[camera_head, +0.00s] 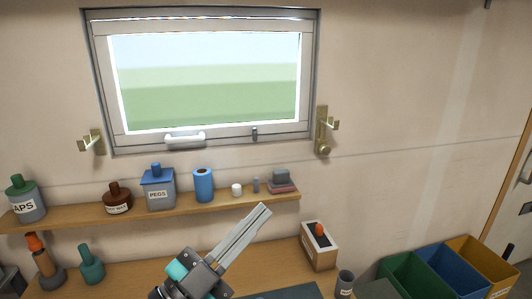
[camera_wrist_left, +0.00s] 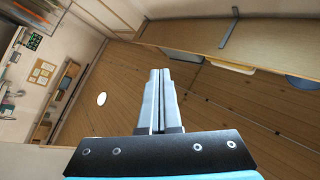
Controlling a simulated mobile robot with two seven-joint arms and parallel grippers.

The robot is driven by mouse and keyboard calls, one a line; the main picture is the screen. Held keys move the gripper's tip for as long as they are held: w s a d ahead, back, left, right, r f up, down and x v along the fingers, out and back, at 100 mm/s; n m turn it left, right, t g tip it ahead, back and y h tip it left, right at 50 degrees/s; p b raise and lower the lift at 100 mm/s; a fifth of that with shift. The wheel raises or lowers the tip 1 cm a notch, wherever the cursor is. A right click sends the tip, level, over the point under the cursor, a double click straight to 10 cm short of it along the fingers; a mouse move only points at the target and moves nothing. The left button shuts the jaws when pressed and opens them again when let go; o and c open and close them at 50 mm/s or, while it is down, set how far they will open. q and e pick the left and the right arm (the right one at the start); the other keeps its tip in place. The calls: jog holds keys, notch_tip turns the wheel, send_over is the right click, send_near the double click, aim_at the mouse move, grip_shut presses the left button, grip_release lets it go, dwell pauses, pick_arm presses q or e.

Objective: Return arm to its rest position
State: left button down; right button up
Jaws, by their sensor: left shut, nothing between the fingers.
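My left gripper (camera_head: 262,211) rises from the bottom middle of the head view, its long grey fingers together and pointing up and to the right. It is shut and empty, in front of the bench and just below the shelf's right part in the picture. In the left wrist view the same gripper's fingers (camera_wrist_left: 158,75) lie side by side with nothing between them. My right gripper shows in neither view.
A shelf (camera_head: 75,213) with jars and a blue roll (camera_head: 203,185) runs under the window (camera_head: 200,80). A wooden box (camera_head: 319,246) stands on the bench (camera_head: 130,277), right of my gripper. Green, blue and yellow bins (camera_head: 450,270) stand at lower right.

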pick_arm(q)
jog(key=w+a+f+n+y, duration=0.3)
jog(key=a+f+n+y, duration=1.05)
jog(key=y, duration=0.25)
jog(key=s+a+f+n+g+y, duration=0.25)
jog(key=s+f+g, duration=0.2)
jog(key=f, duration=0.25)
jog(key=s+d+f+m+g+h, duration=0.1)
jog(key=s+f+g, duration=0.35)
jog(key=s, duration=0.35)
jog(key=s+d+f+g+h, duration=0.1)
jog(key=s+f+g+h, duration=0.15)
jog(key=s+f, duration=0.45)
notch_tip(320, 180, down, 32)
jog(key=s+g+y+b, duration=0.1)
jog(key=s+g+b, duration=0.15)
jog(key=b, duration=0.85)
jog(key=s+a+f+b, duration=0.1)
jog(key=s+f+b, duration=0.4)
jog(key=s+f, duration=0.3)
jog(key=s+a+f+m+g+b, duration=0.1)
jog(key=s+f+b, duration=0.4)
jog(key=f, duration=1.2)
jog(key=s+a, duration=0.1)
jog(key=s, duration=0.2)
jog(key=shift+b, duration=0.3)
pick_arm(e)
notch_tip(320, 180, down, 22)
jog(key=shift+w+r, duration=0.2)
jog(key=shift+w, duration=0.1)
